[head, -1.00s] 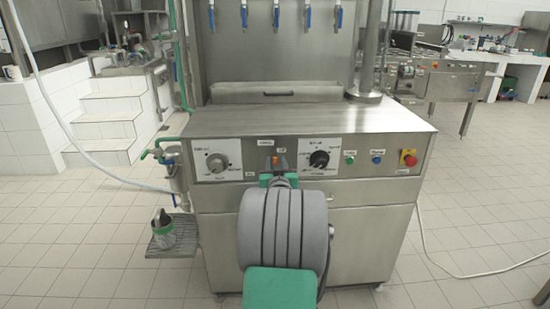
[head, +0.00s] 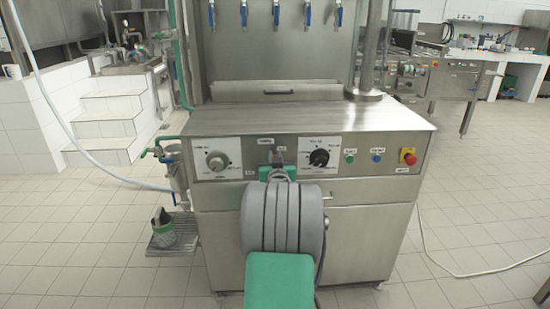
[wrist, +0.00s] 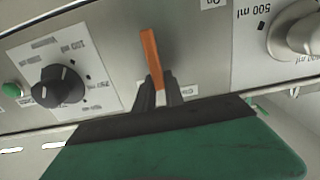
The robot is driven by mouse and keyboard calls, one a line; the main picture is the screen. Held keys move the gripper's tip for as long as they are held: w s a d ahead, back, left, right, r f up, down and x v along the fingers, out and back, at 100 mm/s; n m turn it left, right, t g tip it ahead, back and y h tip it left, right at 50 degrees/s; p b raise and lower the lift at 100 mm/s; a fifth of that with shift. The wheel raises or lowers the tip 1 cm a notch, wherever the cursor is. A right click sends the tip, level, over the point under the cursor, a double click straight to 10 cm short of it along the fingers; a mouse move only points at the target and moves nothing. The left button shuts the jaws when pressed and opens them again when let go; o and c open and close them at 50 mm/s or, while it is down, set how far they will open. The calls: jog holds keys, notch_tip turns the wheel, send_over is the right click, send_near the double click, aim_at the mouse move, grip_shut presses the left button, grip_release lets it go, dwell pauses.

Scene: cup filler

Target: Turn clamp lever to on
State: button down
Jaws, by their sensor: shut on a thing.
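The clamp lever (wrist: 152,60) is a slim orange bar on the machine's front panel, seen in the wrist view. It runs from the upper middle of the picture down to my fingers, slightly tilted. My gripper (wrist: 160,94) is shut on the lever's lower visible end, with a dark finger on each side. In the head view my gripper (head: 277,162) is at the panel between the two dials and covers the lever. The lever's held end is hidden between the fingers. An upside-down "On" label (wrist: 210,3) shows at the wrist view's top edge.
A silver dial (head: 217,161) sits left of my gripper and a black dial (head: 319,158) right of it. A green button (head: 349,158), a blue button (head: 377,158) and a red stop button (head: 409,156) are farther right. The machine's steel top (head: 310,118) is clear.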

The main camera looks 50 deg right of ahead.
aim_at(263, 157)
dwell(0.5)
jog(key=w+a+n+b, duration=0.1)
jog(key=n+b, duration=0.2)
jog(key=w+f+n+b, duration=0.1)
jog(key=n+b, duration=0.2)
jog(key=b, duration=0.1)
jog(key=w+a+f+n+b, duration=0.1)
jog(key=n+b, duration=0.2)
jog(key=b, duration=0.1)
jog(key=shift+a+f, duration=0.1)
jog(key=shift+a, duration=0.25)
jog(key=n+b, duration=0.1)
jog(key=f+n+b, duration=0.1)
jog(key=n, duration=0.1)
jog(key=w+n+b, duration=0.1)
jog(key=shift+a+f+n, duration=0.35)
jog(key=shift+a+n, duration=0.05)
jog(key=shift+w+a+f+n+b, duration=0.1)
jog(key=shift+f+n+b, duration=0.35)
jog(key=shift+n+b, duration=0.45)
jog(key=shift+f+n+b, duration=0.4)
jog(key=shift+n+b, duration=0.1)
jog(key=shift+n, duration=0.7)
jog(key=c, duration=1.4)
grip_release()
jog(key=shift+c, duration=0.2)
